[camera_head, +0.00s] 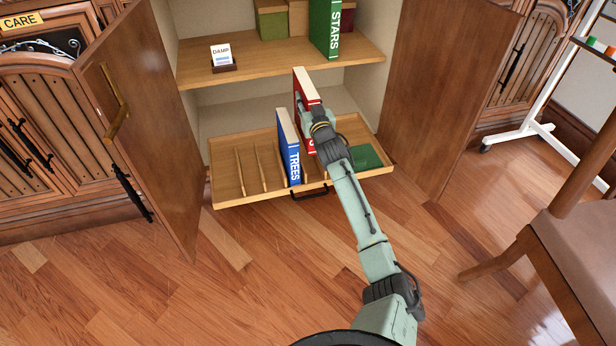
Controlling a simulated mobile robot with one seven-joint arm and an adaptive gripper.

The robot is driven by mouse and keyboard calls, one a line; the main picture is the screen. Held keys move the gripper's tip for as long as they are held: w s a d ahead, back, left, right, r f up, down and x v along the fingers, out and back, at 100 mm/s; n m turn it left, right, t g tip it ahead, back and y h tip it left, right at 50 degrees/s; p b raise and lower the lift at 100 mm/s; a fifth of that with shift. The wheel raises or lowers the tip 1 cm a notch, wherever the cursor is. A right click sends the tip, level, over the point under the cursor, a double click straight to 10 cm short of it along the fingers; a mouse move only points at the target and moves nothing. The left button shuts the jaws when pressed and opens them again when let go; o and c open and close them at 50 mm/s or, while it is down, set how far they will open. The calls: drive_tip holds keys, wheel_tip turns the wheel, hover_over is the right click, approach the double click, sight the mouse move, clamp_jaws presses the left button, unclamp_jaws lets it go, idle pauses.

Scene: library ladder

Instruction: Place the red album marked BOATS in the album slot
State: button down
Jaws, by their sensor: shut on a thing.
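The red album (309,89) stands about upright at the pull-out tray (232,197), just right of the blue TREES album (290,155). My gripper (304,104) is shut on the red album. My wrist and arm cover most of its spine, and only a last letter like an S shows low down. I cannot tell whether its bottom edge rests in the tray or hangs above it. The tray has thin upright wooden dividers, with empty slots left of the TREES album. The slot under the red album is hidden.
A dark green item (366,157) lies flat at the tray's right. The shelf above (270,69) holds a green STARS album (326,25), boxes and a DAMP card (222,56). Open cabinet doors flank the tray. A chair (560,240) stands right.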

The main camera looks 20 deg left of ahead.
drive_tip(key=f+b, duration=0.1)
drive_tip(key=f, duration=0.3)
drive_tip(key=f+b, duration=0.1)
drive_tip(key=f, duration=0.4)
drive_tip(key=f+b, duration=0.1)
drive_tip(key=f, duration=0.3)
drive_tip(key=shift+w+d+f+b, duration=0.1)
drive_tip(key=shift+d+f+b, duration=0.1)
drive_tip(key=shift+d+b, duration=0.15)
drive_tip(key=shift+f, duration=0.1)
drive_tip(key=shift+f, duration=0.15)
drive_tip(key=c, duration=1.2)
unclamp_jaws()
